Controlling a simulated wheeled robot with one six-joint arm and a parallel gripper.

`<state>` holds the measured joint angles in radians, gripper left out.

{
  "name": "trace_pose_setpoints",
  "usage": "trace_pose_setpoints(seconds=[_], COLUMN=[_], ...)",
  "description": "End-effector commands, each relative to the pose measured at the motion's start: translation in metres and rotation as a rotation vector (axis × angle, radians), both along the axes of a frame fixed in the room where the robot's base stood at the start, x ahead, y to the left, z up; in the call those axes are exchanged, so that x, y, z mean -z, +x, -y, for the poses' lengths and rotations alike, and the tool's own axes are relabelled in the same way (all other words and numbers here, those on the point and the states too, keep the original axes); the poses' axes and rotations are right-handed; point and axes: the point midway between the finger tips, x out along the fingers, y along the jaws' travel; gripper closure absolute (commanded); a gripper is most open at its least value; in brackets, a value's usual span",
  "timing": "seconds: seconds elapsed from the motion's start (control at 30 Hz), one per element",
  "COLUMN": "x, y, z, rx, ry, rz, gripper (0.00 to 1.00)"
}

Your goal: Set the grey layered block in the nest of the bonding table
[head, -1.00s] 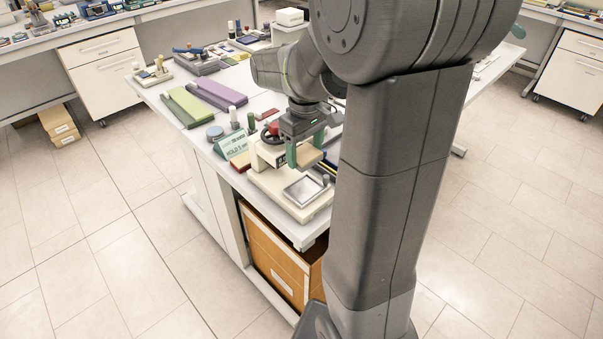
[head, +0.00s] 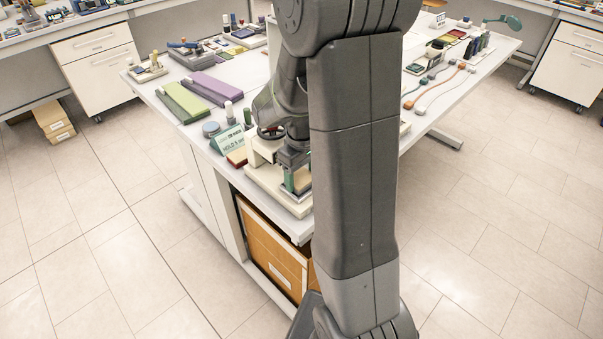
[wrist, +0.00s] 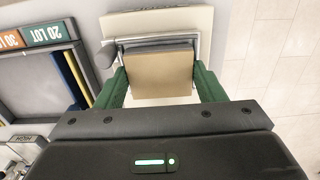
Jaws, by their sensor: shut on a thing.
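My gripper (wrist: 160,76) has green fingers and is shut on the grey layered block (wrist: 158,72), whose tan-grey top faces the wrist camera. In the wrist view the block covers most of the metal-framed nest (wrist: 198,42) of the bonding table (wrist: 190,18). Whether the block touches the nest floor or hangs just above it cannot be told. In the head view my gripper (head: 292,180) is low over the cream base of the bonding table (head: 262,186). My arm hides the right part of the block and most of the nest there.
In the wrist view a grey tray (wrist: 35,90) with a "20 LOT" label stands left of the nest. In the head view a green "HOLD" sign (head: 228,139) stands behind the base. A purple slab (head: 214,89) and a green slab (head: 184,103) lie farther back. Floor is open at left.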

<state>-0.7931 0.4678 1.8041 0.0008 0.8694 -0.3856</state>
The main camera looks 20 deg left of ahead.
Motion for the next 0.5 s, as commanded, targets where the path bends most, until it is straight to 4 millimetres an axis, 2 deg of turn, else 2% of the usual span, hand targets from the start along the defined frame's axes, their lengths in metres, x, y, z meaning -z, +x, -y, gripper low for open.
trace_pose_setpoints(seconds=[0.2,0.23,0.3,0.5], x=[0.0064,0.005,0.0051,0.0062], y=[0.0,0.0,-0.0003,-0.0014], z=[-0.0001,0.0,0.0002,0.0004], rx=[0.0,0.0,0.0,0.001], ry=[0.0,0.0,-0.001,-0.003], rz=[0.0,0.0,-0.001,-0.004], gripper=[0.6,0.31,0.17,0.15])
